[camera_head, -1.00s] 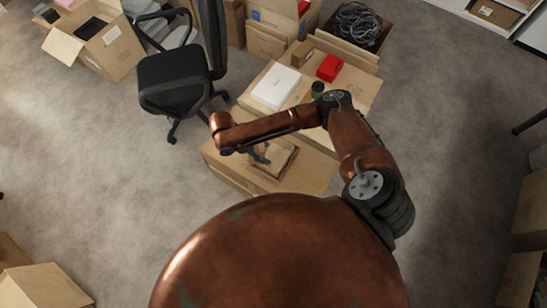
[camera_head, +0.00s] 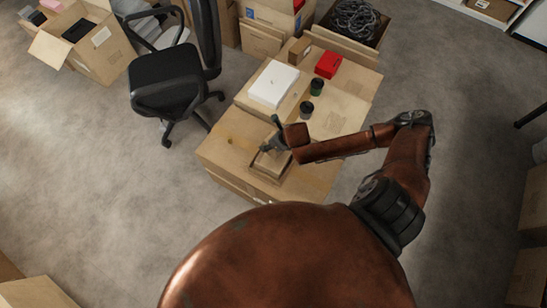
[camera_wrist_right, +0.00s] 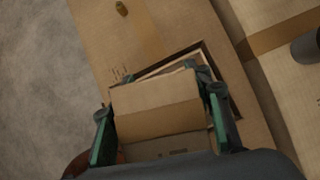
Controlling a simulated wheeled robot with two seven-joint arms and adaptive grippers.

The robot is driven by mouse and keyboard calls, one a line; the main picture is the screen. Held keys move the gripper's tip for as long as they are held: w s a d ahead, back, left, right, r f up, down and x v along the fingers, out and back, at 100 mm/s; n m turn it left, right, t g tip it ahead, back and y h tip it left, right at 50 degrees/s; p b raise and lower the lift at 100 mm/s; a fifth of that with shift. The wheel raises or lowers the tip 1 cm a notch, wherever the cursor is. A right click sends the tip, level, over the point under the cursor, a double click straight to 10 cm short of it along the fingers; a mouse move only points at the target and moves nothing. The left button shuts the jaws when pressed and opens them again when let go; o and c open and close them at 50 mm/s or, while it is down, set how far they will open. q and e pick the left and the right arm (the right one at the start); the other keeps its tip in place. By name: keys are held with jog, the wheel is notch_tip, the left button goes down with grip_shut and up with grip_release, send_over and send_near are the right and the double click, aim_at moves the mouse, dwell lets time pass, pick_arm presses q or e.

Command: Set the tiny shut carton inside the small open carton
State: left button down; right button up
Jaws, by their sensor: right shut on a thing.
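The small open carton (camera_head: 268,171) sits on a large shut carton, partly covered by my right gripper and wrist. In the right wrist view, the tiny shut carton (camera_wrist_right: 158,106) is a plain brown box between the two green-edged fingers of my right gripper (camera_wrist_right: 162,118). My right gripper is shut on it. A rim of the small open carton (camera_wrist_right: 172,66) shows just behind it. The tiny carton overlaps the opening in this view; I cannot tell how deep it sits. My left gripper is not in view.
The large shut carton (camera_head: 228,143) serves as a table. Behind it stand a white box (camera_head: 273,84), a red box (camera_head: 328,65), two dark cups (camera_head: 306,109) and a small brown box (camera_head: 300,50). An office chair (camera_head: 168,78) stands at the left.

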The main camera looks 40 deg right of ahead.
jog(key=shift+f+n+y, duration=0.15)
jog(key=shift+n+y, duration=0.35)
jog(key=shift+n, duration=0.5)
jog(key=shift+f, duration=0.15)
jog(key=shift+s+f+n+b, duration=0.1)
jog(key=shift+f+n+b, duration=0.2)
jog(key=shift+f+b, duration=0.05)
jog(key=b, duration=0.2)
send_over(270, 158)
notch_tip(270, 158, down, 6)
jog(key=shift+f, duration=0.1)
jog(key=shift+f+b, duration=0.5)
jog(key=shift+f, duration=1.05)
jog(key=shift+r, duration=0.1)
jog(key=shift+d+f, duration=0.1)
jog(key=shift+f, duration=0.1)
jog(key=o, duration=1.3)
jog(key=shift+o, duration=0.2)
